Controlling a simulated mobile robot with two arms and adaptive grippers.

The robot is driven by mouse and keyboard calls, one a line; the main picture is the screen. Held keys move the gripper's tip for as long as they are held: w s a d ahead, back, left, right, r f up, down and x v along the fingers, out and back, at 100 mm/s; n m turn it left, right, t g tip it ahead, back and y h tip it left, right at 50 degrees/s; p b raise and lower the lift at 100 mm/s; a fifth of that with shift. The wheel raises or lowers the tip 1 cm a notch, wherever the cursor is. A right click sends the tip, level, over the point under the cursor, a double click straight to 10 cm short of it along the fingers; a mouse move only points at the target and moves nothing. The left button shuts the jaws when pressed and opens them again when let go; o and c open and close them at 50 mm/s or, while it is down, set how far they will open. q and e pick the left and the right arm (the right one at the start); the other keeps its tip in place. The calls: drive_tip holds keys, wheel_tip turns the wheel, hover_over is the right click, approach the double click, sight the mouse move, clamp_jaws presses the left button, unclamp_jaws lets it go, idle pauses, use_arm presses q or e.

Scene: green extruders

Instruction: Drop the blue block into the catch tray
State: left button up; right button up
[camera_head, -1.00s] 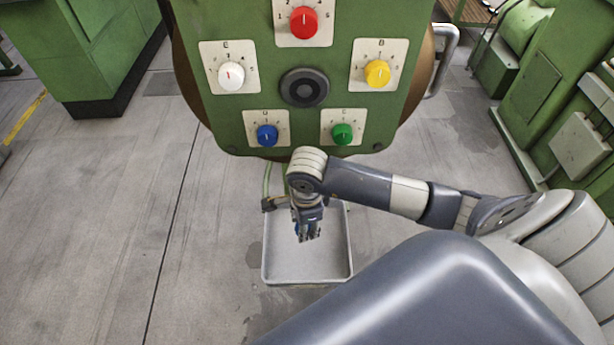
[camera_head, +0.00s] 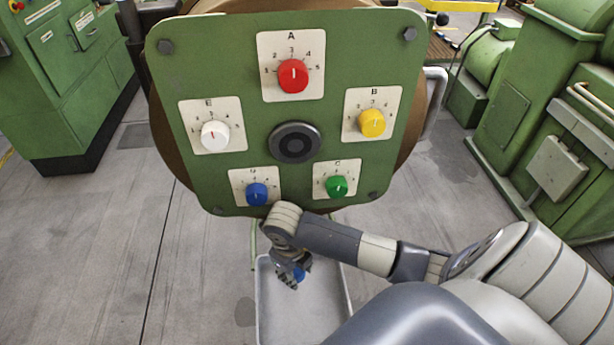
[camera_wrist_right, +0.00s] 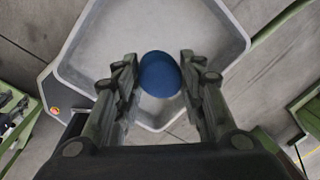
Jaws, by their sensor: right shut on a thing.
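The blue block (camera_head: 299,274) is held in my right gripper (camera_head: 293,278), below the dial panel. It looks rounded in the right wrist view (camera_wrist_right: 158,76), where it sits between the two fingers of the right gripper (camera_wrist_right: 158,80), which is shut on it. The grey catch tray (camera_head: 310,312) is below the gripper, its near end cut off by the picture edge. In the right wrist view the tray (camera_wrist_right: 100,42) spreads out behind the block. My left gripper is not in view.
A green panel (camera_head: 230,95) with several coloured dials, including a blue knob (camera_head: 256,194), stands just above and behind my right gripper. Green machinery (camera_head: 495,95) is at the right, and a green cabinet (camera_head: 60,90) at the left. Floor left of the tray is clear.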

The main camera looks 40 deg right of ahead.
wheel_tip(320, 180, down, 5)
drive_tip(key=b, duration=0.3)
drive_tip(key=shift+r, duration=0.2)
drive_tip(key=o, duration=1.1)
